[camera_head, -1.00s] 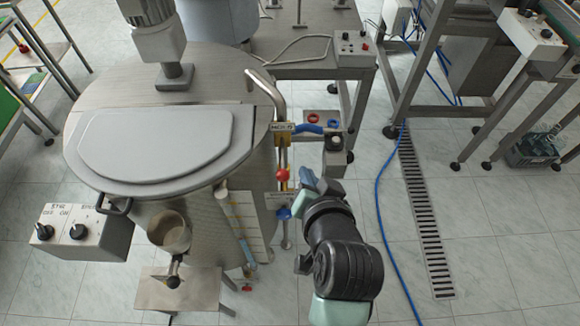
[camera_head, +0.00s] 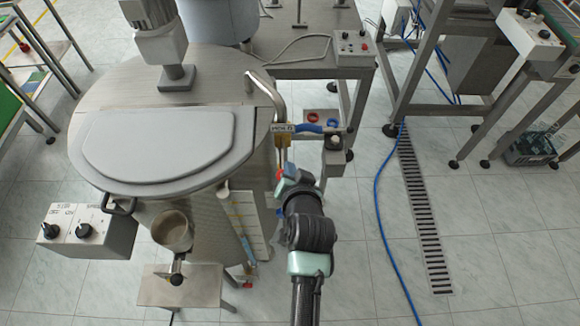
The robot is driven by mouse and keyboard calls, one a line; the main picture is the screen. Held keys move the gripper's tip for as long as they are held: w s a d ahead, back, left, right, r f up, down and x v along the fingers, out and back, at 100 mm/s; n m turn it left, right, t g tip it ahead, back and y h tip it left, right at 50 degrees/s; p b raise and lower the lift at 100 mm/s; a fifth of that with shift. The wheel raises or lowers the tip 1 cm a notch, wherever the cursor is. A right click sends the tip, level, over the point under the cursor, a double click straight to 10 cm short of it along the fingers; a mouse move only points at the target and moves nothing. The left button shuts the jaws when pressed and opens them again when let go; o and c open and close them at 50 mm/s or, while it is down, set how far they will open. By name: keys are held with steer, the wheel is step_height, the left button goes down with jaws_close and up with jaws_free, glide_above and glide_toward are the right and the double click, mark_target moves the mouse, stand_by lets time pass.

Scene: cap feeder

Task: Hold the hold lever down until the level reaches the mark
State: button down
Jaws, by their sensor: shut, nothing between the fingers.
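A lever with a blue grip (camera_head: 309,128) sticks out to the right from a small sign (camera_head: 283,128) that seems to read HOLD, on the right side of the steel tank (camera_head: 262,95). My gripper (camera_head: 288,174) is just below the sign, close to a red knob (camera_head: 281,174) on the pipe. My wrist hides most of the fingers and part of the knob, so I cannot tell whether they touch. The gripper is shut and empty, below the blue grip and apart from it. A pale strip panel (camera_head: 245,215) stands on the tank front; its level and mark are too small to read.
A switch box (camera_head: 88,232) and a small pot (camera_head: 172,230) sit at the tank's front left. A grey post with a black knob (camera_head: 334,143) stands right of the lever.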

steer(key=shift+f, duration=0.25)
steer(key=shift+s+f+t+b, duration=0.15)
steer(key=shift+f+t+b, duration=0.25)
steer(key=shift+b, duration=0.6)
